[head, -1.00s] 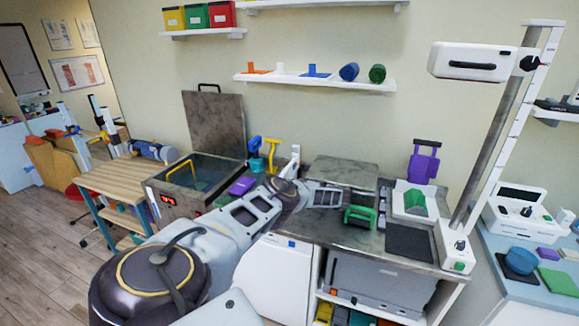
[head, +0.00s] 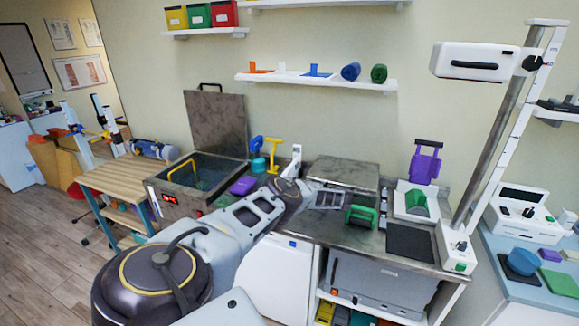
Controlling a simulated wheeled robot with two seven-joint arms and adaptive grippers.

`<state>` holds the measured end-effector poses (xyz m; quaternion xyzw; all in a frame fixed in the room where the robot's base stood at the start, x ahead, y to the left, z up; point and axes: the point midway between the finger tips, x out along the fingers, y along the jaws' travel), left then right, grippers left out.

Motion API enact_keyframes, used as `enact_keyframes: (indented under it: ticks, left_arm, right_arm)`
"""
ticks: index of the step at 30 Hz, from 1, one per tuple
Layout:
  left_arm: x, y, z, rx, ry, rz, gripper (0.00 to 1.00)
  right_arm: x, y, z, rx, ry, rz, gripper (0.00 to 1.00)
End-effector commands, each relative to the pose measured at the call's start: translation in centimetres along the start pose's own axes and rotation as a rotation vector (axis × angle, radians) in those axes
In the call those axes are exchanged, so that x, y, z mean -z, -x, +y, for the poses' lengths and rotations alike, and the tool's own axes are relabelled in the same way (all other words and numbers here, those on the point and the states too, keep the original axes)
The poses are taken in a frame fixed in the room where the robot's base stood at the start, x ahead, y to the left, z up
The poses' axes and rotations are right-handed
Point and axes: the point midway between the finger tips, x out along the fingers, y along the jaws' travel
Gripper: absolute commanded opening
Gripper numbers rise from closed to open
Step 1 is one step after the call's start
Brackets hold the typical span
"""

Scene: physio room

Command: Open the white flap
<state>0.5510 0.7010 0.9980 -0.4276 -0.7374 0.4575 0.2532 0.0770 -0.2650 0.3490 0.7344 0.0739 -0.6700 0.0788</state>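A white box-shaped unit (head: 462,66) with a black handle on its front sits high on the slanted stand at the right; its front looks closed. A plain white panel (head: 276,272) stands upright below the counter, partly hidden by my arm. I cannot tell for sure which of these is the white flap. My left gripper (head: 332,199) is over the middle of the counter, just left of a green-handled object (head: 361,216) and well away from the white unit. Its fingers are too small to tell whether they are open. My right gripper is not in view.
A steel basin with a raised lid (head: 217,122) stands left on the counter. A flat grey plate (head: 342,172) lies behind my gripper. A purple object (head: 425,162) and a white holder (head: 416,203) stand to the right. The slanted stand (head: 493,140) rises at the counter's right end.

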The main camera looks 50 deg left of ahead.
Motion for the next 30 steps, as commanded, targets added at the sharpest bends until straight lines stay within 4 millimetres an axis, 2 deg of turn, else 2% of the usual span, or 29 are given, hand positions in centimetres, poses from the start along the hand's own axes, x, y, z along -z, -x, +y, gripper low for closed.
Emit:
enact_keyframes:
  ticks: [8,24,30]
  left_arm:
    - [0.0,0.7,0.0,0.0,0.001,0.0,0.5]
    - [0.0,5.3,0.0,-0.001,0.001,0.002,0.5]
    - [0.0,6.4,0.1,0.0,0.0,0.0,0.5]
  right_arm:
    - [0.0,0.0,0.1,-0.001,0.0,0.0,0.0]
    - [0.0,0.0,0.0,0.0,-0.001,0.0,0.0]
    - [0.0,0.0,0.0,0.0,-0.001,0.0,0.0]
